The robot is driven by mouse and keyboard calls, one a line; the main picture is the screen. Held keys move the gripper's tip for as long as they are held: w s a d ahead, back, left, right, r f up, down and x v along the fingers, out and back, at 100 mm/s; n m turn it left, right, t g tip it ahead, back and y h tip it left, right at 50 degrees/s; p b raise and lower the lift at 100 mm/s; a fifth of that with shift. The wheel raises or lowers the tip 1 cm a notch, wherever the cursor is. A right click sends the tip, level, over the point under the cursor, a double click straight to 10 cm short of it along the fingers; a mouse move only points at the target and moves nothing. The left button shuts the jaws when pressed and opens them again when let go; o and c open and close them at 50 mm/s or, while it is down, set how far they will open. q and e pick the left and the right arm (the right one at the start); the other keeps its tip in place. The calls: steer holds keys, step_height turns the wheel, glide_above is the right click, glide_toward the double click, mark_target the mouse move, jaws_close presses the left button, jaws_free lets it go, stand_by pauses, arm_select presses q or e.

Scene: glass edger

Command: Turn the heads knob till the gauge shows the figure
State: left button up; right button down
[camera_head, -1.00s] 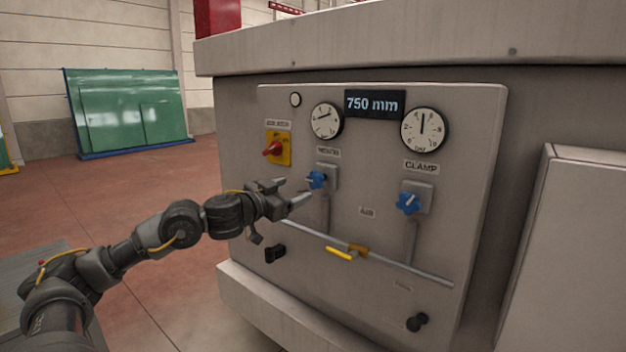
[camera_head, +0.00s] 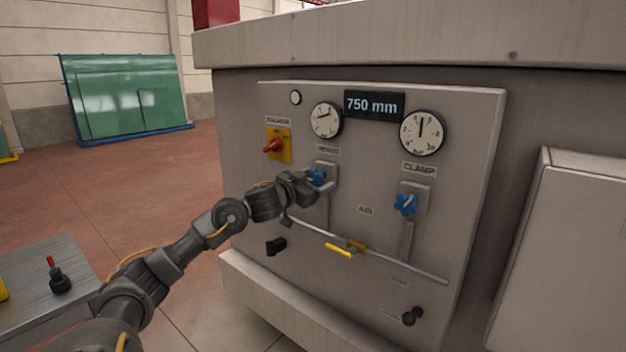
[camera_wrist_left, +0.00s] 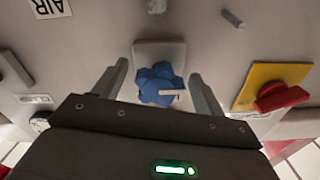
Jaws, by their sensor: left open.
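The heads knob (camera_head: 316,177) is a blue lobed knob on a grey square plate at the left of the panel. In the left wrist view the same knob (camera_wrist_left: 160,86) sits between the two fingers, with a white pointer mark on it. My left gripper (camera_head: 310,182) is at the knob, and its fingers (camera_wrist_left: 154,90) stand open on either side with gaps visible. The heads gauge (camera_head: 326,119) is a round white dial above the knob, its needle pointing to the left and slightly down. My right gripper is out of view.
The clamp knob (camera_head: 406,204) and clamp gauge (camera_head: 423,132) are to the right. A red switch on a yellow plate (camera_head: 279,145) is left of the knob. A yellow-handled valve (camera_head: 340,249) is on the pipe below. A display (camera_head: 374,105) reads 750 mm.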

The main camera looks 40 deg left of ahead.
arm_select(q)
steer(key=c, duration=1)
steer(key=shift+a, duration=0.1)
steer(key=shift+r, duration=0.1)
